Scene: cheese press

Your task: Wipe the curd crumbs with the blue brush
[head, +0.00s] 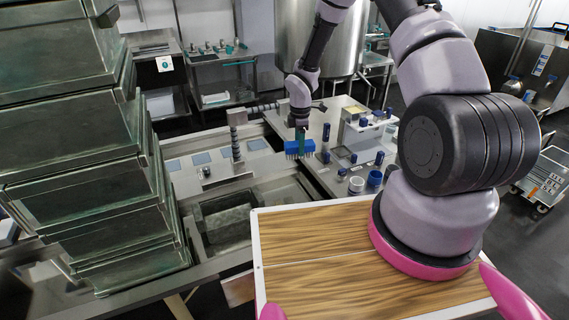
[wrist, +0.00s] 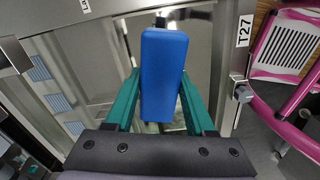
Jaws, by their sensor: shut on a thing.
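The blue brush (head: 300,147) is in my gripper (head: 300,132), near the middle of the head view. Its bristles point down, over the area between the left metal bench and the pale worktop. In the wrist view the brush shows as a blue block (wrist: 163,75) between the two teal fingers of my gripper (wrist: 161,95), which are shut on it. I cannot make out curd crumbs in either view. I cannot tell whether the bristles touch a surface.
A tall stack of metal boxes (head: 80,150) stands at the left. A pale worktop (head: 325,180) with small blue-lidded containers (head: 357,184) lies right of the brush. A steel tank (head: 315,40) stands behind.

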